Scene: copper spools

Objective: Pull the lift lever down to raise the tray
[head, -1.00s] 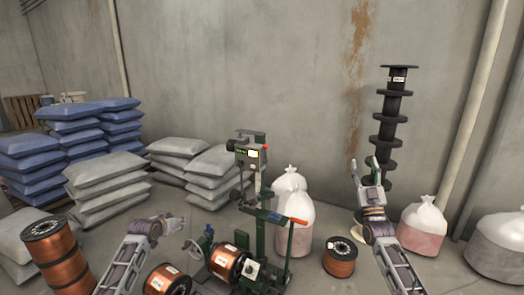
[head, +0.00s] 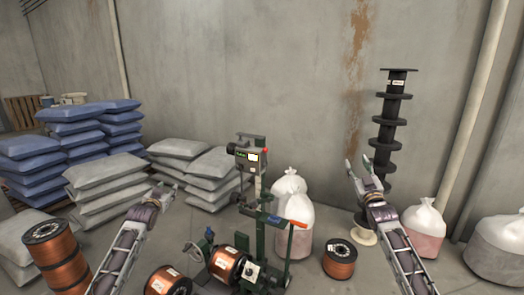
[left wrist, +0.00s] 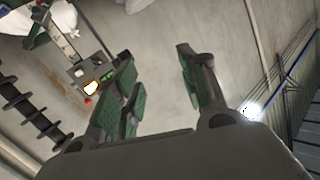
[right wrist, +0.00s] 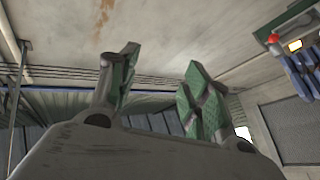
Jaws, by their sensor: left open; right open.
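The green machine (head: 259,190) stands at the centre, with a control box (head: 251,155) on its post. A lever with an orange-red handle (head: 297,222) sticks out to the right at its middle height. I cannot clearly tell which part is the tray; a copper spool (head: 227,263) sits low on the machine's left side. My left gripper (head: 165,188) is open and empty, left of the machine in front of grey sacks. My right gripper (head: 359,162) is open and empty, right of and above the lever, apart from it. The control box also shows in the left wrist view (left wrist: 91,77).
Copper spools stand at left (head: 59,257), front (head: 168,283) and right (head: 339,259). A stack of black reels (head: 387,133) and white bags (head: 288,220) are behind. Grey sacks (head: 107,184) and blue sacks (head: 38,162) fill the left. The wall is behind.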

